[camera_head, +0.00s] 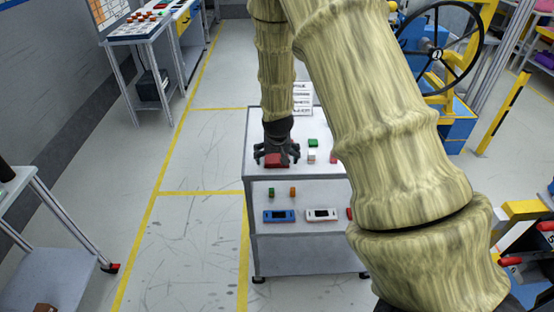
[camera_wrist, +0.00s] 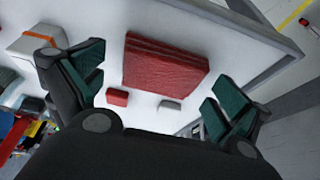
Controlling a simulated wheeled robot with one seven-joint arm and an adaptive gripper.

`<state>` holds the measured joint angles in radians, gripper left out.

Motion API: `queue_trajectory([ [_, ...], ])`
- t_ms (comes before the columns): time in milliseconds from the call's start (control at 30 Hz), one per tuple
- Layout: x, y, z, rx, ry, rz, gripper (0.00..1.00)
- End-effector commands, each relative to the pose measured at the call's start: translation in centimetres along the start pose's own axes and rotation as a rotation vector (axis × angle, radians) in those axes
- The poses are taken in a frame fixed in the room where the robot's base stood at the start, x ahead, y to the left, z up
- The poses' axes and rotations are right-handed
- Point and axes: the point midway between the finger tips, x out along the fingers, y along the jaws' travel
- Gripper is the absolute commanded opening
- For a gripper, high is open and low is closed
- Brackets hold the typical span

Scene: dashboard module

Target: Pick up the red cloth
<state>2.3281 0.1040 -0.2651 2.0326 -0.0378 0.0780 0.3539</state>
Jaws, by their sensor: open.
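The red cloth (camera_wrist: 163,64) looks like a thick folded block and lies on the white top of a shelf table. In the wrist view it is between and just beyond the open fingers of my gripper (camera_wrist: 150,92), which have green pads. In the head view the red cloth (camera_head: 275,160) is near the table's left front, directly under my gripper (camera_head: 274,156), partly hidden by its dark fingers. My gripper is open and holds nothing. I cannot tell how far the fingertips are above the cloth.
The shelf table (camera_head: 300,205) also carries a green block (camera_head: 313,142) and other small items to the right. A blue device (camera_head: 281,215) and a white device (camera_head: 322,214) lie on its lower shelf. My arm hides the table's right side. Open floor lies to the left.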

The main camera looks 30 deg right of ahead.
Motion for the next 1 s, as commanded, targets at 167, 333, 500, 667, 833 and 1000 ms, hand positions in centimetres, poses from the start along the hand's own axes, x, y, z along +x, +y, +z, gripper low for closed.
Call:
queue_trajectory([
  [167,0.07,0.0,0.0,0.0,0.0,0.0,1.0],
  [333,0.06,0.01,0.01,0.0,0.0,0.0,0.8],
  [500,0.06,0.02,0.01,0.0,0.0,0.0,0.58],
  [667,0.06,0.03,0.01,0.0,0.0,0.0,0.58],
  [833,-0.04,0.03,-0.05,0.0,0.0,0.0,0.58],
  [1000,-0.76,0.02,-0.38,0.0,0.001,0.0,0.58],
])
